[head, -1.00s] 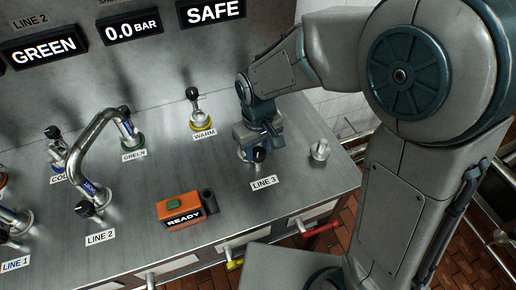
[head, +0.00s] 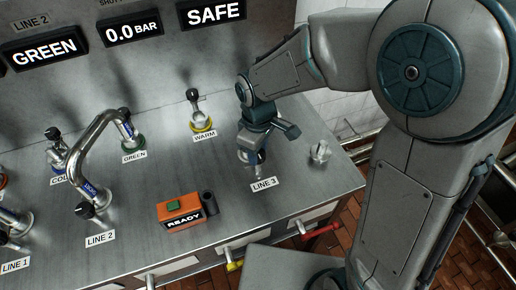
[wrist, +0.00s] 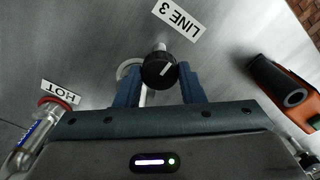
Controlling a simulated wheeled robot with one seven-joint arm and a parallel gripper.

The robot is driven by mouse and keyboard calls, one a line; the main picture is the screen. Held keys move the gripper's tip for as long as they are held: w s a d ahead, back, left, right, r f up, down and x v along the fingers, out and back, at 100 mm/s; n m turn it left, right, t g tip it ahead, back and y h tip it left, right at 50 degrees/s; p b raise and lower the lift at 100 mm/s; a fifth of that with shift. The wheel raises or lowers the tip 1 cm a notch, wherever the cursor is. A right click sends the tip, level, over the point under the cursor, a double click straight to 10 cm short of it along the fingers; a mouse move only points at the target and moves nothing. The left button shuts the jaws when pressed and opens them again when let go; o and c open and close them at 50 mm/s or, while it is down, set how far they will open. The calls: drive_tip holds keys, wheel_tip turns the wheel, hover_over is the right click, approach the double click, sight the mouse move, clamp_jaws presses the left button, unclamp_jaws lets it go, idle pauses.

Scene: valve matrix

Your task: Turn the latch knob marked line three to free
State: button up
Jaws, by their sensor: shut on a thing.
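The latch knob (wrist: 159,70) is black with a white line on its face, and it stands beside the LINE 3 label (wrist: 176,16) in the wrist view. My gripper (wrist: 160,84) has one blue finger on each side of the knob and is shut on it. In the head view my gripper (head: 252,157) reaches down just behind the LINE 3 label (head: 264,184) and hides most of the knob. The white line on the knob is tilted in the wrist view. I see no free marking.
An orange box (head: 181,211) marked READY stands left of the LINE 3 label. A grey fitting (head: 320,153) stands to the right. A curved pipe (head: 90,150) rises at LINE 2. The HOT port (wrist: 52,104) shows at left in the wrist view.

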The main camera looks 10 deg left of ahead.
drive_tip(key=o, duration=1)
wheel_tip(320, 180, up, 14)
drive_tip(key=shift+f, duration=0.1)
idle(0.4)
drive_tip(key=s+d+f+m+t, duration=0.1)
drive_tip(key=s+d+m, duration=0.1)
drive_tip(key=d+m, duration=0.2)
drive_tip(key=s+d+f+m+t, duration=0.1)
drive_tip(key=s+d+m, duration=0.2)
drive_tip(key=d, duration=0.8)
drive_tip(key=s+d+f+m+t, duration=0.1)
drive_tip(key=s+d+m, duration=0.2)
drive_tip(key=d+m, duration=0.4)
drive_tip(key=shift+d, duration=0.55)
